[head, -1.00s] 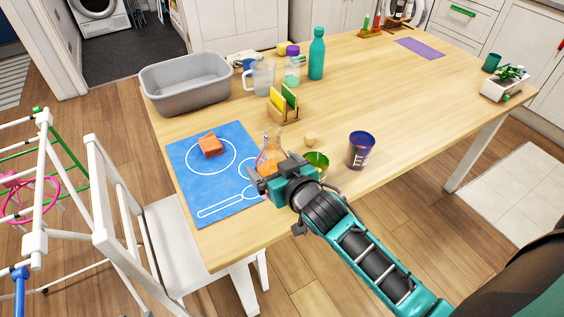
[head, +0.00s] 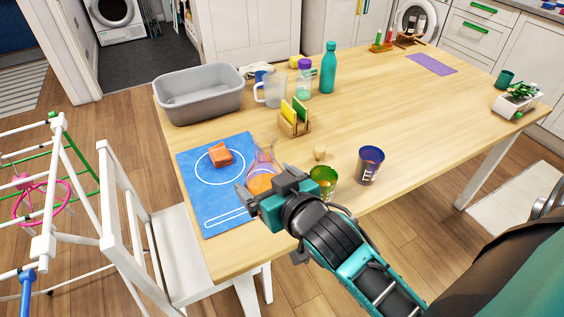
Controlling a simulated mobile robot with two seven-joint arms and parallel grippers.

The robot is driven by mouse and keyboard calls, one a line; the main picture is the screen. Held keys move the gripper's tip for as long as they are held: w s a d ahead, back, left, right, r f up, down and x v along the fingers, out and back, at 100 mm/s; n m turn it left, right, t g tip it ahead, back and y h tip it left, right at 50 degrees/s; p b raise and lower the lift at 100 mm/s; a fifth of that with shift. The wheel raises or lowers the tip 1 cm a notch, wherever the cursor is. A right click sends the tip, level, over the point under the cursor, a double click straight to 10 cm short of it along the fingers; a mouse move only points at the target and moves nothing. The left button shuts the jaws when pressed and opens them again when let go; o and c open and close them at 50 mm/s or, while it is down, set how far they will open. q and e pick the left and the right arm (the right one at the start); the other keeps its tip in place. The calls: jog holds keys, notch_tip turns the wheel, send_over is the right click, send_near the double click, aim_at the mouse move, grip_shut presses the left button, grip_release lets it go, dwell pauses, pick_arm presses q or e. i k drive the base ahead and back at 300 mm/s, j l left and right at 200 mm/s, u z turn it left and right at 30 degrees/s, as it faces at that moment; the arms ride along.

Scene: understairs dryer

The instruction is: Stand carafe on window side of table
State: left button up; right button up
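The carafe (head: 261,182) is clear glass with a narrow neck and orange contents in its round lower part. It looks upright in the head view, over the right part of the blue mat (head: 210,219). I cannot tell whether its base touches the mat. My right gripper (head: 264,184) reaches in from the lower right, its fingers on either side of the carafe's lower body, shut on it. The gripper hides part of the carafe's near side. The wooden table (head: 385,115) stretches to the back right. My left gripper is not in view.
An orange block (head: 220,155) lies on the mat. A green cup (head: 323,182) and a dark blue cup (head: 369,165) stand right of the gripper. A wooden holder (head: 293,124) and grey basin (head: 200,95) stand behind. The table's middle right is clear.

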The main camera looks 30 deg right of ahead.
aim_at(382, 147)
jog(key=l+u, duration=0.25)
jog(key=k+l+u, duration=0.1)
jog(key=l+u, duration=0.15)
jog(key=k+l+u, duration=0.15)
jog(key=l, duration=0.15)
jog(key=l+u, duration=0.1)
jog(key=l, duration=0.15)
jog(key=k+l, duration=0.15)
jog(key=l, duration=0.2)
jog(key=k+l, duration=0.15)
jog(key=l, duration=0.2)
jog(key=k+l+u, duration=0.1)
jog(key=l, duration=0.25)
jog(key=k+l, duration=0.15)
jog(key=l, duration=0.2)
jog(key=k+l, duration=0.2)
jog(key=l, duration=0.15)
jog(key=i+u, duration=0.05)
